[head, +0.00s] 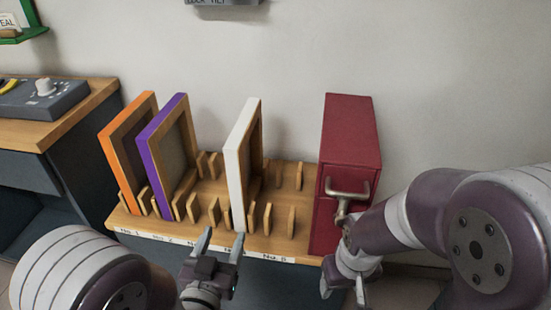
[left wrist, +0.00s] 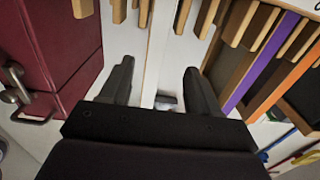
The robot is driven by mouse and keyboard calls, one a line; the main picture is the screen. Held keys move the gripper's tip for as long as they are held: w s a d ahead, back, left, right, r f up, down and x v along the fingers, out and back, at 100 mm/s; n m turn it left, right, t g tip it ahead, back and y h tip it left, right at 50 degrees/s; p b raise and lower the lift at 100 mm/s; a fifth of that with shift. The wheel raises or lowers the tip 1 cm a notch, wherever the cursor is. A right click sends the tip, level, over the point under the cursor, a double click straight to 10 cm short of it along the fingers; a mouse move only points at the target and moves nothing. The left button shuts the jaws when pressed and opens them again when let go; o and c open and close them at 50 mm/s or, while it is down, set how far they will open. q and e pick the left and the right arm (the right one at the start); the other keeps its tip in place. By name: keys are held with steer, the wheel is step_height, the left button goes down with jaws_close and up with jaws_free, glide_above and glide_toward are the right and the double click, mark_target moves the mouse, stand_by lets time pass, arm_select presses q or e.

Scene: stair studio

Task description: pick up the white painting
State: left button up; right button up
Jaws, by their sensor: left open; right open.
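The white painting (head: 236,170) stands upright on its edge in a slot of the wooden rack (head: 175,226). My left gripper (head: 224,242) is open and empty at the rack's front edge, just below and in front of the painting's lower front corner. In the left wrist view, the painting's pale edge (left wrist: 163,50) runs between the two open fingers (left wrist: 158,72), without visible contact. My right gripper (head: 343,288) is open and empty, low in front of the red cabinet.
A purple painting (head: 160,160) and an orange painting (head: 116,155) stand in slots to the left. A red cabinet (head: 345,150) with a metal handle (head: 347,190) stands at the rack's right end. Wooden pegs (head: 291,222) flank the slots. A wooden desk (head: 60,118) is at far left.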

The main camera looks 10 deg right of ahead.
mark_target(237, 162)
arm_select(q)
steer(key=b+x, duration=0.1)
steer(key=x, duration=0.3)
steer(key=b+x, duration=0.2)
steer(key=x, duration=0.2)
steer(key=b+x, duration=0.1)
steer(key=x, duration=0.3)
steer(key=shift+w+d+f+b, duration=0.15)
steer(key=shift+w+d+b, duration=0.15)
steer(key=shift+d, duration=0.1)
jaws_close()
steer(key=shift+r, duration=0.2)
step_height(237, 162, up, 9)
steer(key=p, duration=0.5)
steer(key=shift+r, duration=0.45)
